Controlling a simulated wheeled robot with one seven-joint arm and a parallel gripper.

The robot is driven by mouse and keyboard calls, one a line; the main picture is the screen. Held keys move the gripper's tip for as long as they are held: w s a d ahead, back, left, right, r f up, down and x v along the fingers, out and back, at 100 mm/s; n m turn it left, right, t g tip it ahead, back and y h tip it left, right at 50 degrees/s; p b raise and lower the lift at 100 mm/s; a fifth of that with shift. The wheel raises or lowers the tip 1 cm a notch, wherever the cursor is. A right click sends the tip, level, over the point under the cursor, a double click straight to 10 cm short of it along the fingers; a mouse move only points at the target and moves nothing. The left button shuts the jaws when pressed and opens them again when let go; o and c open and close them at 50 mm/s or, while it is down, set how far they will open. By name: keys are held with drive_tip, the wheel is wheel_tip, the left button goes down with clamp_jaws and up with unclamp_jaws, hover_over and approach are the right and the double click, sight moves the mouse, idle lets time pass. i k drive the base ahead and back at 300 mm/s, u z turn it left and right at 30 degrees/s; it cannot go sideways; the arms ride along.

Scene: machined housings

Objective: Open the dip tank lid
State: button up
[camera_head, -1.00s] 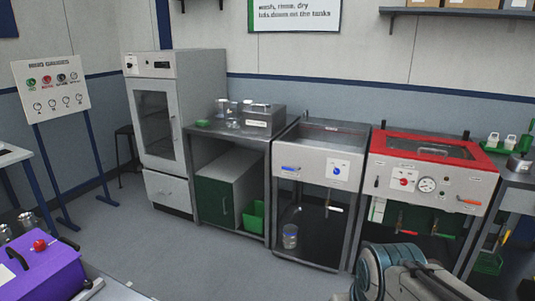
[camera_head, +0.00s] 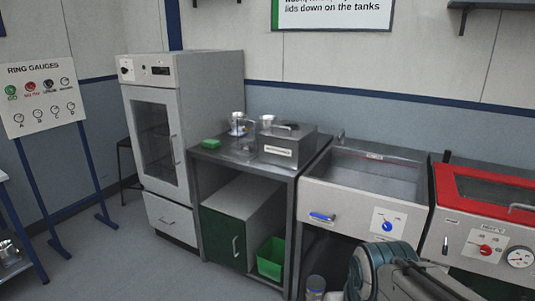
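A tank with a red-framed top (camera_head: 447,195) stands at the right edge of the head view, cut off by the frame. Its lid has a dark window and a pale handle (camera_head: 522,208), and it looks shut. The tank's pale front carries a red knob (camera_head: 486,250) and a round dial (camera_head: 520,257). I cannot read a label that names it the dip tank. Part of my arm shows at the bottom, in front of the tanks. My gripper's fingers are out of view.
An open sink-like tank (camera_head: 375,165) with a blue knob stands left of the red one. A steel bench (camera_head: 205,153) holds a lidded steel box (camera_head: 288,145) and jars. A tall cabinet (camera_head: 158,150) stands further left. The floor in front is clear at left.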

sight(290, 125)
drive_tip(key=u, duration=0.45)
drive_tip(key=i, duration=0.85)
drive_tip(key=u, duration=0.9)
drive_tip(key=i, duration=1.1)
drive_tip(key=z, duration=0.85)
drive_tip(key=i, duration=0.9)
drive_tip(key=z, duration=0.95)
